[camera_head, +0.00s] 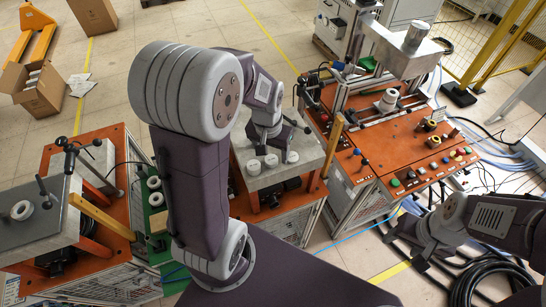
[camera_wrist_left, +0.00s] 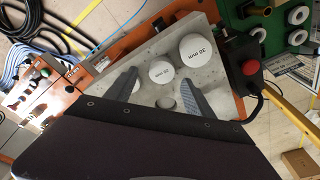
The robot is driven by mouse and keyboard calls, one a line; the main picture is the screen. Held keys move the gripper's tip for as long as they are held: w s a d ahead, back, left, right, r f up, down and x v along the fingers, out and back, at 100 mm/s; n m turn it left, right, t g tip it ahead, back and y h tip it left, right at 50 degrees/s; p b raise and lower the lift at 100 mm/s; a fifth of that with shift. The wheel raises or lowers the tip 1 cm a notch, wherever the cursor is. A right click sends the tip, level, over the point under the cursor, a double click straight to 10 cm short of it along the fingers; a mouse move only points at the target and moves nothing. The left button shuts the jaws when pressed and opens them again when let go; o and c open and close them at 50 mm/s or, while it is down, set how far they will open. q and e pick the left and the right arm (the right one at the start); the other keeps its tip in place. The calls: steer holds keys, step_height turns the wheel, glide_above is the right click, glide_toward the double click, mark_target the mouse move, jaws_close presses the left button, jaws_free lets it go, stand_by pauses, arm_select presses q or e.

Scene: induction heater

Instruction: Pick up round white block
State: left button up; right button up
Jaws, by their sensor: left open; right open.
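Several round white blocks stand on a grey slab (camera_head: 244,190). In the head view I see a left one (camera_head: 253,168), a middle one (camera_head: 271,161) and a right one (camera_head: 292,157). In the left wrist view a large white block (camera_wrist_left: 196,50) and a smaller white block (camera_wrist_left: 161,72) have printed tops. My right gripper (camera_head: 404,247) is open and empty, away from the slab.
An orange control bench (camera_head: 400,145) with buttons stands right of the slab. A red emergency button (camera_wrist_left: 250,68) is beside the slab in the wrist view. A left workstation (camera_head: 90,220) holds another metal plate. White rings lie on a green panel (camera_head: 157,222).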

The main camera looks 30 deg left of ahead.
arm_select(q)
steer(key=shift+f, duration=0.7)
steer(key=shift+s+f, duration=0.15)
steer(key=shift+s, duration=0.35)
steer(key=shift+w, duration=0.3)
steer(key=c, duration=1.3)
jaws_close()
arm_select(e)
steer(key=shift+s+r, duration=0.2)
steer(key=shift+s, duration=0.2)
arm_select(q)
steer(key=shift+s, duration=0.1)
